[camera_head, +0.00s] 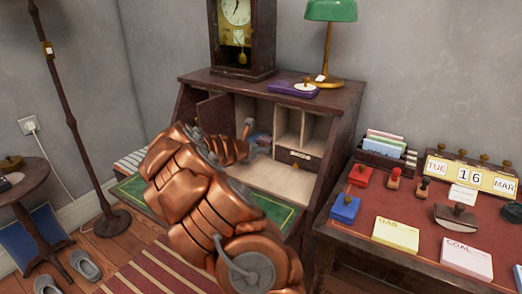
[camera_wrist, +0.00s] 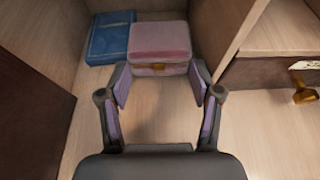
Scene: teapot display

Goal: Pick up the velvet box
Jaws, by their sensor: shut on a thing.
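The velvet box (camera_wrist: 160,38) is pink with a small brass clasp on its front. It sits in the wooden compartment of the writing desk, in the upper middle of the wrist view. My gripper (camera_wrist: 161,68) has one finger at each side of the box's front end and is shut on it. The box looks level; whether it is clear of the compartment floor I cannot tell. In the head view my arm reaches into the desk's open front, and the box is mostly hidden or too small to make out.
A blue book-like thing (camera_wrist: 108,44) lies left of the box, close beside it. Compartment walls stand on both sides, with a drawer with a brass knob (camera_wrist: 303,92) at right. A green-shaded lamp (camera_head: 330,12) and a clock (camera_head: 241,40) stand on top of the desk (camera_head: 345,100).

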